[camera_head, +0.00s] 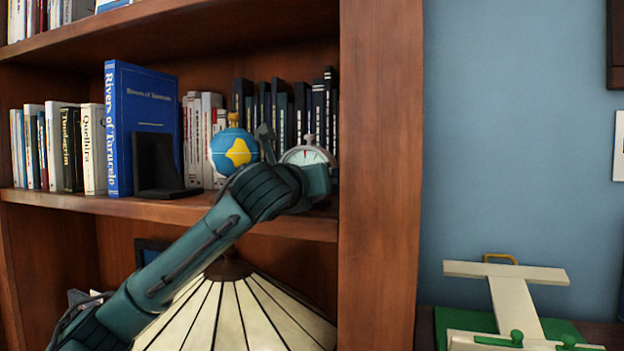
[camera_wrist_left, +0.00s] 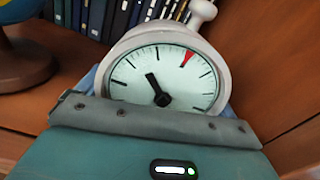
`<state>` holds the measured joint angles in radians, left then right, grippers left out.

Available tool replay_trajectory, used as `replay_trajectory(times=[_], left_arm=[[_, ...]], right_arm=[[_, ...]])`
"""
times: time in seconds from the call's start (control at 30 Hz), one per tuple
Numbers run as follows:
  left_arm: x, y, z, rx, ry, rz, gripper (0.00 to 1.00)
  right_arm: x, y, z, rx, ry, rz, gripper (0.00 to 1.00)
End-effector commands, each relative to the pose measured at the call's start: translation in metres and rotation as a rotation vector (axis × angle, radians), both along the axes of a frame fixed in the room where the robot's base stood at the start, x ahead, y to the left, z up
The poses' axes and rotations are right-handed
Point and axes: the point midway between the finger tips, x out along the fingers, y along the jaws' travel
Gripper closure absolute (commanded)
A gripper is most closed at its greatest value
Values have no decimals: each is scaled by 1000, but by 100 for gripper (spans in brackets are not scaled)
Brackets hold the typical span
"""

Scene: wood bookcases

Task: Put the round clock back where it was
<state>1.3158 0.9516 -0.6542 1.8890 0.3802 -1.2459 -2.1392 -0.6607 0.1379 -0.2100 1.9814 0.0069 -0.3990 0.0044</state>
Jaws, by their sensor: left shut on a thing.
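The round clock (camera_head: 308,156) is a pale, stopwatch-like dial with a knob on top, at the right end of the middle shelf (camera_head: 75,203) in the head view. Its white face with a red mark and dark hand fills the middle of the left wrist view (camera_wrist_left: 165,75). My left gripper (camera_head: 290,165) is shut on the clock, with the gripper body hiding its lower part. The clock is upright or nearly so, in front of a row of dark books. I cannot tell whether it touches the shelf. My right gripper is not in view.
A small blue and yellow globe (camera_head: 233,151) stands just left of the clock. A black bookend (camera_head: 157,165) and a large blue book (camera_head: 142,115) are farther left. The bookcase's upright side (camera_head: 380,180) is close on the right. A striped lampshade (camera_head: 235,309) is below.

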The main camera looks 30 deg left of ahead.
Motion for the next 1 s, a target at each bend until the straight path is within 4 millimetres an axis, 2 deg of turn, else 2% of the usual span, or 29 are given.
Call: replay_trajectory(times=[0.1,0.13,0.2,0.47,0.57,0.73,1.0], left_arm=[[0,0,-2,1,-2,-1,46],[0,0,-3,0,1,0,5],[0,0,-2,0,1,0,0],[0,0,0,-1,0,0,0],[-9,-2,0,1,-1,-1,0],[-41,-10,0,3,-5,-2,0],[-95,-23,0,3,-4,-1,0]], right_arm=[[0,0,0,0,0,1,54],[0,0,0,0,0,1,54],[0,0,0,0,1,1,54],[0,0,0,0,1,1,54],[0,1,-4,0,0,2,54],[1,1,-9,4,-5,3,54],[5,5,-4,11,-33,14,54]])
